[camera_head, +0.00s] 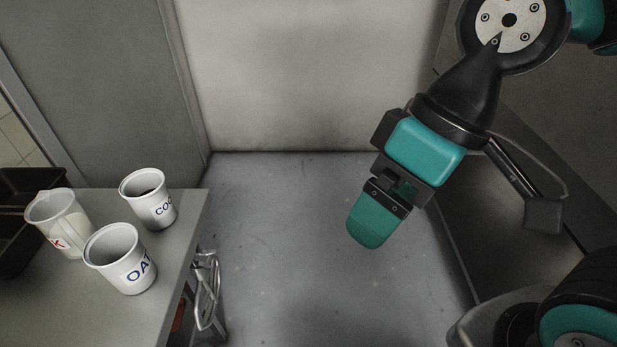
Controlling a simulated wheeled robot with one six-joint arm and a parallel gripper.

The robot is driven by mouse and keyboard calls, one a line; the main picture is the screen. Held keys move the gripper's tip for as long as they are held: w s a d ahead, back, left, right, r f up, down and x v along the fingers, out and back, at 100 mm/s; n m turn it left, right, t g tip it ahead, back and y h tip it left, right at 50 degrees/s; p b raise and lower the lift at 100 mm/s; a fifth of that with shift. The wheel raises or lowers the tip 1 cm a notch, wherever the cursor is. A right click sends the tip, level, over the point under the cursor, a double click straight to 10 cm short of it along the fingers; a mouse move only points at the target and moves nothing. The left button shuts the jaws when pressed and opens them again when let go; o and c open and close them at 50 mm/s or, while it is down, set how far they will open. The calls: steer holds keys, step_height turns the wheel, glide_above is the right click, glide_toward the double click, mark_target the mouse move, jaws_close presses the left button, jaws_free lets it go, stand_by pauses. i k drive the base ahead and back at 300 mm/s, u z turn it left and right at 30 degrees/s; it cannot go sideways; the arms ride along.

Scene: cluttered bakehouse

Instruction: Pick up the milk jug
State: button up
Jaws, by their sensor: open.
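The milk jug (66,224) is a pale, translucent jug with a red letter K showing on its side. It stands upright at the left on a grey table (170,264), behind and left of a white cup marked OA (116,262). Part of its lower body is hidden by that cup. My gripper (372,228) hangs in the air over the floor, well to the right of the table and apart from everything. It is open and empty; its near finger hides the other.
A white cup marked CO (147,202) stands right of the jug. A dark tray (18,250) lies at the table's left. A wire object (207,290) hangs by the table's right edge. The floor (300,270) between table and arm is clear.

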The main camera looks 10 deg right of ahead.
mark_target(73, 232)
steer(key=z, duration=0.2)
steer(key=i, duration=0.5)
steer(key=u, duration=2.75)
